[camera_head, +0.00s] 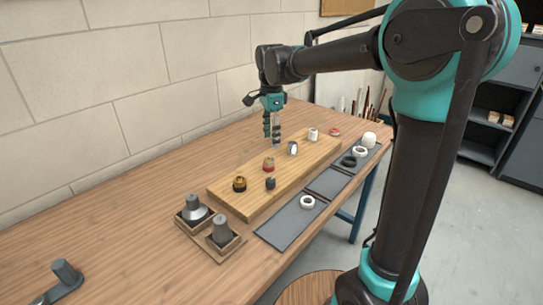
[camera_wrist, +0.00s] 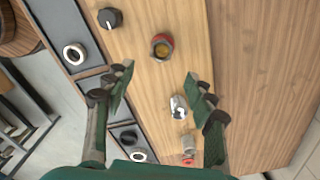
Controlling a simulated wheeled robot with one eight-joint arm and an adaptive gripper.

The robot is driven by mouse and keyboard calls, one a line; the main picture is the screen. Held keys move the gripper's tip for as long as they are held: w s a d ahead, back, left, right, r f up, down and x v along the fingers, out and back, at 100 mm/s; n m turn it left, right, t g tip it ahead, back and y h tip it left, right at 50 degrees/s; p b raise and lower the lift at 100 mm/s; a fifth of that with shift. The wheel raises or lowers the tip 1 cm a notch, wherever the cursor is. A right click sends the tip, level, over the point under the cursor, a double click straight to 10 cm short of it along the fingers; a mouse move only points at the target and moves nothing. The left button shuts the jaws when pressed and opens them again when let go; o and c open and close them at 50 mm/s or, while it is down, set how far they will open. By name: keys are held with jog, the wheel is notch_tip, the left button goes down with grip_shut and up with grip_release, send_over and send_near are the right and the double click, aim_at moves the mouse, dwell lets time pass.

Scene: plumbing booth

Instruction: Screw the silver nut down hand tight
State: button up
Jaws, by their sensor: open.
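The silver nut (camera_head: 293,148) shows as a small shiny piece on the wooden board. It also shows in the wrist view (camera_wrist: 179,107), between my fingers but closer to the right one. I cannot tell how far it sits down on its fitting. My gripper (camera_head: 271,141) is open and empty, pointing down above the far side of the board. In the wrist view my gripper's two green fingers (camera_wrist: 159,72) stand wide apart. They touch nothing that I can see.
A red-and-brass fitting (camera_head: 269,164), a black-and-brass one (camera_head: 239,183), a dark knob (camera_head: 270,183) and a white fitting (camera_head: 313,134) stand on the board (camera_head: 233,203). Grey mats (camera_head: 287,228) with rings lie along the front. Wooden holders (camera_head: 223,251) stand at the left.

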aim_at(271, 160)
notch_tip(271, 160, down, 8)
jog(key=shift+f, duration=0.1)
dwell(0.4)
jog(key=c, duration=1.3)
jog(key=shift+o, duration=0.2)
jog(key=m, duration=0.4)
jog(key=shift+s, duration=0.15)
jog(key=m, duration=0.4)
jog(key=shift+s+f+m, duration=0.1)
jog(key=shift+m, duration=0.3)
jog(key=o, duration=1.2)
jog(key=shift+o, duration=0.7)
jog(key=o, duration=0.7)
